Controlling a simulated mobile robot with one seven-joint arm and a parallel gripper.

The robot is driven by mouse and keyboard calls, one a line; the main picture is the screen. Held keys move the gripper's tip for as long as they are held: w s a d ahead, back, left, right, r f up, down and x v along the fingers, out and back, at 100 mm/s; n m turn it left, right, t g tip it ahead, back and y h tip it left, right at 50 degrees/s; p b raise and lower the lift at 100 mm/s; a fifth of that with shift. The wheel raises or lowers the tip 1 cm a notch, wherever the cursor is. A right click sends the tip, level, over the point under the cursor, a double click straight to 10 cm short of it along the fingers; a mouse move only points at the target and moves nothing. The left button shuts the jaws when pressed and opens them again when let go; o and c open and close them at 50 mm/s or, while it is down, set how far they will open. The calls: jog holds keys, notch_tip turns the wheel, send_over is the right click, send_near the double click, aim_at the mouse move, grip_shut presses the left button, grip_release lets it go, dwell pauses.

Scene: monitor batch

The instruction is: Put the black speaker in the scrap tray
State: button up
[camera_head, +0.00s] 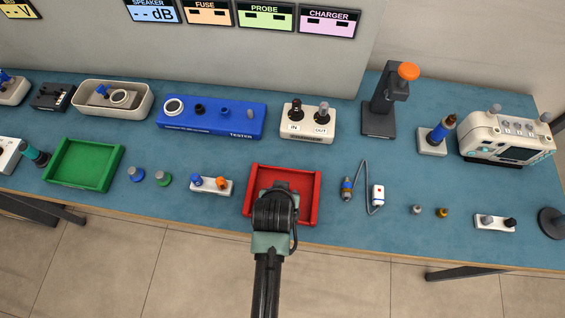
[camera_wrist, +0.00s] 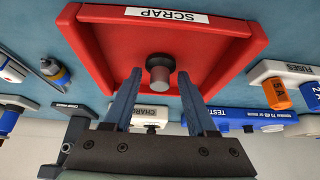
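The red scrap tray (camera_head: 311,207) stands near the front edge of the table, and its SCRAP label shows in the wrist view (camera_wrist: 88,48). A small part with a dark round end and a grey cylindrical body (camera_wrist: 160,80) is in the tray, seemingly the black speaker. My gripper (camera_wrist: 159,74) is over the tray with its two blue-grey fingers apart, one on each side of the part, with a visible gap on both sides. In the head view my gripper (camera_head: 275,200) hides the tray's middle and the part.
A green tray (camera_head: 85,163) is at left. The blue tester (camera_head: 215,120) and a white IN/OUT box (camera_head: 307,125) stand behind the red tray. A white two-knob block (camera_head: 211,186) is close on its left, and a cabled probe (camera_head: 347,188) on its right.

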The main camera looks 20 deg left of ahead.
jog(key=shift+r, duration=0.1)
jog(key=p+v, duration=0.1)
jog(key=v, duration=1.1)
jog(key=shift+r, duration=0.1)
